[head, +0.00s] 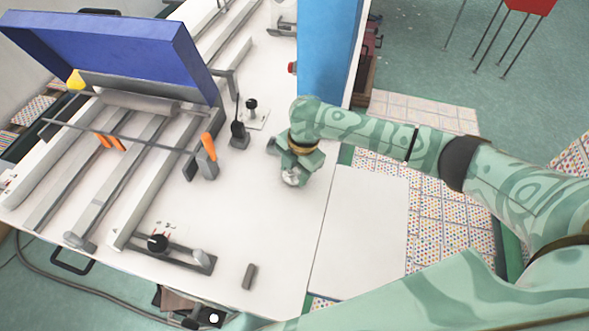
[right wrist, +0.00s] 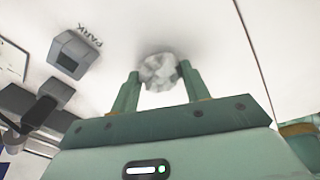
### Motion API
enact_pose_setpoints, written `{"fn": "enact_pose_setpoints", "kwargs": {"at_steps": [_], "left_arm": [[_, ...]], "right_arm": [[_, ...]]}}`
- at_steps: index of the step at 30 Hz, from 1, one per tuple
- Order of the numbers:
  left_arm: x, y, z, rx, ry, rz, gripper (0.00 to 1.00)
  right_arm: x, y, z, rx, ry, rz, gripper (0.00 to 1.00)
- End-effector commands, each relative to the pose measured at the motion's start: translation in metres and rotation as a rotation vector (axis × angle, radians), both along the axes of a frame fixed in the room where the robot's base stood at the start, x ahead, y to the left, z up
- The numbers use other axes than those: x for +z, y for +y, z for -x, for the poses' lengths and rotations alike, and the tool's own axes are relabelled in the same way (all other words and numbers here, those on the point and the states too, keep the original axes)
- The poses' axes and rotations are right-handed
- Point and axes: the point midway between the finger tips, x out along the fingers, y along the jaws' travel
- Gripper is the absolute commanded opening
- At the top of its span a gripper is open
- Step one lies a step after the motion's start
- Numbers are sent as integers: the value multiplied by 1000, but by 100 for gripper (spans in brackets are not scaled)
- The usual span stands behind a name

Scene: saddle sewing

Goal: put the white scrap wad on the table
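The white scrap wad (head: 291,178) is a small crumpled lump under my right gripper (head: 296,168) in the head view, over the right part of the white table (head: 262,215). In the right wrist view the wad (right wrist: 158,70) sits between the two fingertips of my right gripper (right wrist: 160,76), which appear to touch it on both sides. A soft shadow lies on the white surface close around it. Whether the wad touches the table or hangs slightly above it, I cannot tell. My left gripper is not in view.
A blue panelled machine part (head: 120,45) with grey rails fills the table's left. A tall blue column (head: 330,50) stands at the back. A black knob block (head: 239,130) and a small grey block (head: 249,276) are nearby. A white panel (head: 360,235) adjoins at right. The table's middle is clear.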

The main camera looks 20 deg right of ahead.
Motion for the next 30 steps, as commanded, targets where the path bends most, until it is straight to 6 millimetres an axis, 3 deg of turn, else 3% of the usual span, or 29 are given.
{"fn": "enact_pose_setpoints", "kwargs": {"at_steps": [1, 3, 13, 24, 30], "left_arm": [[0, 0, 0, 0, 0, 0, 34], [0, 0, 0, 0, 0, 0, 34], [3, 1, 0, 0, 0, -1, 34], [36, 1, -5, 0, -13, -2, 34], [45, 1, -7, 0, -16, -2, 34]], "right_arm": [[0, 0, 0, 0, 1, 0, 57], [0, 0, 0, 0, 1, 0, 68], [7, -1, 0, 0, -1, 0, 68], [88, -12, 4, -1, -4, 0, 68], [116, -16, 6, 0, 0, 0, 68]]}}
